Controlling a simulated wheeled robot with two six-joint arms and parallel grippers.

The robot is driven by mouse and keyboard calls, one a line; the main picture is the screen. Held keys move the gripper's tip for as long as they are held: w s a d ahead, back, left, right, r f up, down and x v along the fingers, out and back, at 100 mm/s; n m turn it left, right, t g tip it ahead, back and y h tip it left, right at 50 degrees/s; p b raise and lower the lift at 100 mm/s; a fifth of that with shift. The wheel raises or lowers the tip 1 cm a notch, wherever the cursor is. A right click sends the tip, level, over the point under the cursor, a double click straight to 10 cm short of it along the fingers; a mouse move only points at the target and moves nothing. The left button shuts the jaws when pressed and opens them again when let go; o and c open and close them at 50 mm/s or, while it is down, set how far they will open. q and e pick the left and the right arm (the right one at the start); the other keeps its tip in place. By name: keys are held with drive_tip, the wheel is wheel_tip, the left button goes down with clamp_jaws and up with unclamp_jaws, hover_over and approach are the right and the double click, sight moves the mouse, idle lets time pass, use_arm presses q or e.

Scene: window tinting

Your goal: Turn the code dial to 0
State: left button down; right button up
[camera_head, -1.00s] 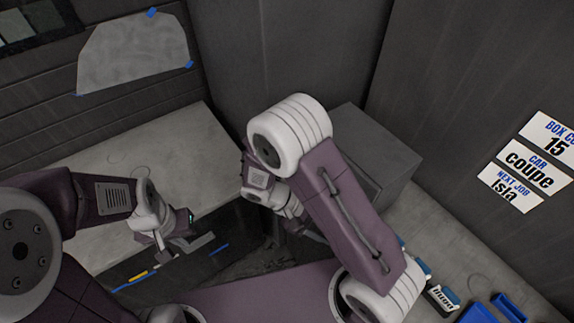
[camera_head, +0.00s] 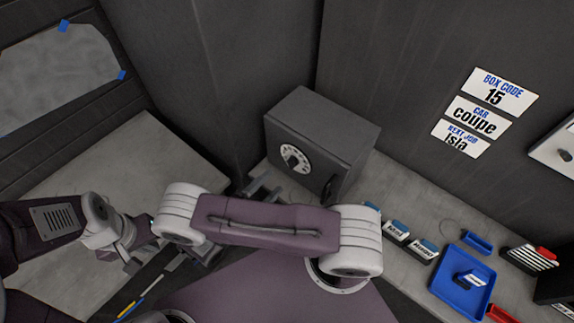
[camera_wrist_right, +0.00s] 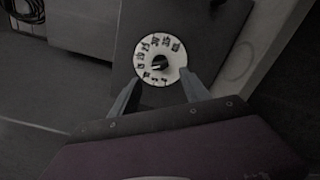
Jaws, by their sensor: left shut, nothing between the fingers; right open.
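The code dial (camera_head: 295,158) is a white disc with dark marks and a black centre knob, on the front of a dark grey box (camera_head: 345,130). In the right wrist view the dial (camera_wrist_right: 160,83) faces the camera, its numbers too small to read surely. My right gripper (camera_wrist_right: 158,86) is open, with its fingertips at either side of the dial's lower half in that picture; contact cannot be told. In the head view its fingers (camera_head: 264,189) show below the dial, apart from it. My left gripper (camera_head: 136,262) is shut and empty at the lower left, away from the box.
A wall sign (camera_head: 496,91) reads BOX CODE 15, above signs for coupe and isla. Labelled blocks (camera_head: 396,230), a blue tray (camera_head: 462,306) and a striped item (camera_head: 528,257) lie on the right counter.

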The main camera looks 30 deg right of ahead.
sight(289, 166)
drive_tip(key=p+x, duration=0.3)
drive_tip(key=x, duration=0.4)
drive_tip(key=shift+w+d+r, duration=0.1)
drive_tip(key=shift+w+d, duration=0.05)
drive_tip(key=shift+d, duration=0.45)
clamp_jaws()
